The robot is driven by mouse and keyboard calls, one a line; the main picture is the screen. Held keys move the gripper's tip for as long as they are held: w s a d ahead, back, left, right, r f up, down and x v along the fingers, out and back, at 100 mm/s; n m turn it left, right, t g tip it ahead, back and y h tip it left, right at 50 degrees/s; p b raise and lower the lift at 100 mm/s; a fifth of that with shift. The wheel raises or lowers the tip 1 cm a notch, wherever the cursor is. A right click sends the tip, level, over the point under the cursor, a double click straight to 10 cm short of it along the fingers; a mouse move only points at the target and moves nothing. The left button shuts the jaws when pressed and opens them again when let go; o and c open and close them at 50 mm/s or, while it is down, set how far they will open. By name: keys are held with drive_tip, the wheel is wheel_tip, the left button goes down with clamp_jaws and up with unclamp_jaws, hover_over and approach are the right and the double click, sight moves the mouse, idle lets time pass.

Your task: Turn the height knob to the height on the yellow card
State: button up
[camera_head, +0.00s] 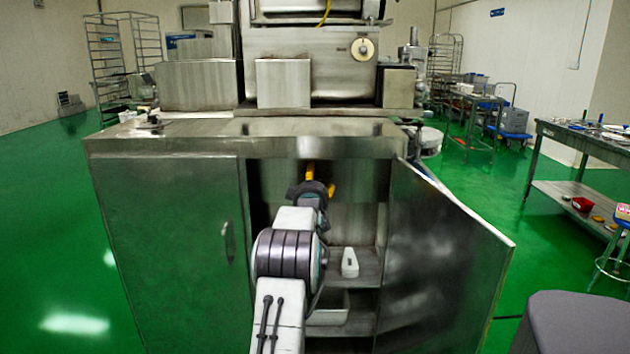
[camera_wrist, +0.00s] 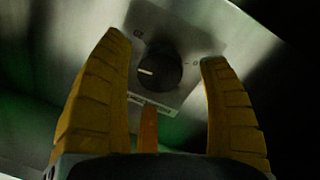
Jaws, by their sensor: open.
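In the wrist view a round black knob (camera_wrist: 158,72) with a white pointer line sits on a grey metal panel. The line points to the left. Small marks and a pale label strip surround the knob, too blurred to read. My gripper (camera_wrist: 164,52) is open, its yellow fingers on either side of the knob in the picture; I cannot tell whether they touch it. In the head view my gripper (camera_head: 320,181) reaches into the open cabinet under the machine, and the black knob is hidden there. I cannot make out a yellow card in either view.
The cabinet's right door (camera_head: 445,255) stands open; its left door (camera_head: 170,250) is shut. A white container (camera_head: 349,262) stands on the inner shelf. A pale round dial (camera_head: 363,49) is on the machine's upper front. In the wrist view, an unclear orange strip (camera_wrist: 148,128) shows below the knob.

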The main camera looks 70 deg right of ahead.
drive_tip(key=shift+x, duration=0.8)
drive_tip(key=c, duration=1.2)
